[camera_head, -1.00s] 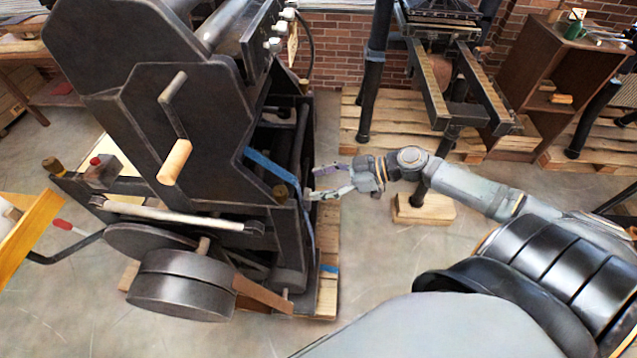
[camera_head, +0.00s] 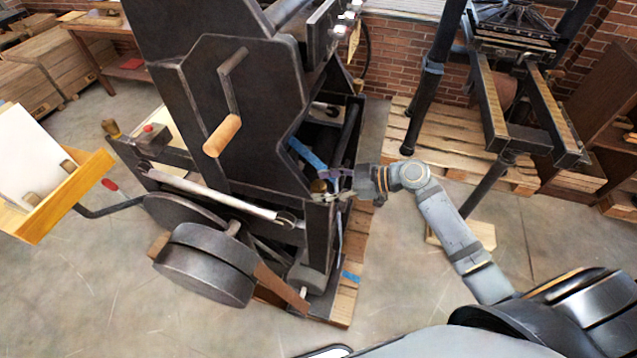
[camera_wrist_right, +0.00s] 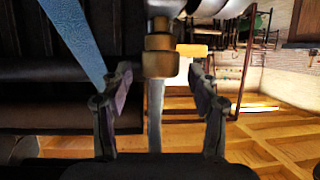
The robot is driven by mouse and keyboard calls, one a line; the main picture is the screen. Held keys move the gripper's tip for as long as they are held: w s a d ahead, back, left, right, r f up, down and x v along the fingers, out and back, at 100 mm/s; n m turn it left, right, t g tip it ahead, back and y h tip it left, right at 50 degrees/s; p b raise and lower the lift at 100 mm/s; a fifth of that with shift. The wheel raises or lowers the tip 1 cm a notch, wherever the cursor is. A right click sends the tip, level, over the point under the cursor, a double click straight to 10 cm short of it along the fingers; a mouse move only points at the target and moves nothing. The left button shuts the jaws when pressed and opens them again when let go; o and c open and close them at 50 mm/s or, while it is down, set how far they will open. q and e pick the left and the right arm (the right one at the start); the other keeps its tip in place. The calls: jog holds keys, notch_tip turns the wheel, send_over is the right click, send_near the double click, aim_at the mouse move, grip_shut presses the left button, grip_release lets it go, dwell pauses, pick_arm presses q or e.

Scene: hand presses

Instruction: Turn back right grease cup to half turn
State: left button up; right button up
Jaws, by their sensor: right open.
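The brass grease cup (camera_head: 318,186) sits at the right end of the dark press (camera_head: 190,95), low on its frame. My right gripper (camera_head: 332,185) is at this cup, its fingers reaching in from the right. In the right wrist view the stepped brass cup (camera_wrist_right: 158,56) stands between the two fingertips of the open gripper (camera_wrist_right: 160,76). A gap shows on each side of the cup, and I see no clear contact. My left gripper is out of view.
A blue strap (camera_head: 308,153) runs close beside the cup; it also shows in the right wrist view (camera_wrist_right: 75,35). A wooden crank handle (camera_head: 222,135) juts from the press side. Another press (camera_head: 510,60) stands behind on a pallet. Bare floor lies in front.

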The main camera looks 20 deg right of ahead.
jog(key=shift+x, duration=1)
